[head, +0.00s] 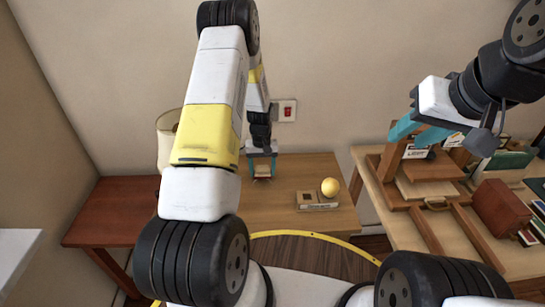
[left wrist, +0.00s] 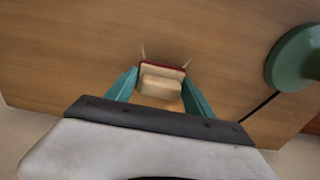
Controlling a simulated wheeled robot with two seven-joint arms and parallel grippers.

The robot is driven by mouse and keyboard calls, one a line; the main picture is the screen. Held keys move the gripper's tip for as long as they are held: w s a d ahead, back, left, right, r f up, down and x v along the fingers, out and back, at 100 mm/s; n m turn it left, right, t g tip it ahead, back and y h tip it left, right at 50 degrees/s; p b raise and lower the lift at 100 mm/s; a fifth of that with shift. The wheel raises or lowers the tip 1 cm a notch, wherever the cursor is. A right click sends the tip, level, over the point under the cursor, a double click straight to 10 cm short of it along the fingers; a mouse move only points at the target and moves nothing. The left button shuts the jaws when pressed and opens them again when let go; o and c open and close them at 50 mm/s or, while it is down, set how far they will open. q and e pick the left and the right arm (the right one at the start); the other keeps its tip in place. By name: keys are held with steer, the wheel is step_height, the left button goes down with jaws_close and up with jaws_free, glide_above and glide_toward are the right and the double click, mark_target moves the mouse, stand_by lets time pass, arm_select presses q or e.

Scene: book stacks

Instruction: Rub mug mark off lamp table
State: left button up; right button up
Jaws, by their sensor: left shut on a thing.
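The lamp table (head: 295,175) is a light wooden top against the wall; its wood grain fills most of the left wrist view (left wrist: 60,60). My left gripper (head: 262,168) is low over it, shut on a pale block (left wrist: 160,84) with a dark red edge on its far side. The block is at or very near the tabletop; contact is not clear. Thin pale streaks (left wrist: 186,63) show just past the block's ends; I cannot tell if they are the mug mark. No full ring shows. My right gripper (head: 405,138) is at the right, its teal fingers apart, over another table.
A green lamp base (left wrist: 291,58) with a black cord stands on the table; the cream shade (head: 166,138) is partly behind my left arm. A book-crowded table (head: 490,255) stands further right.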

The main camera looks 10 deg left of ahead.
mark_target(263, 166)
arm_select(q)
steer(key=shift+r, duration=3.15)
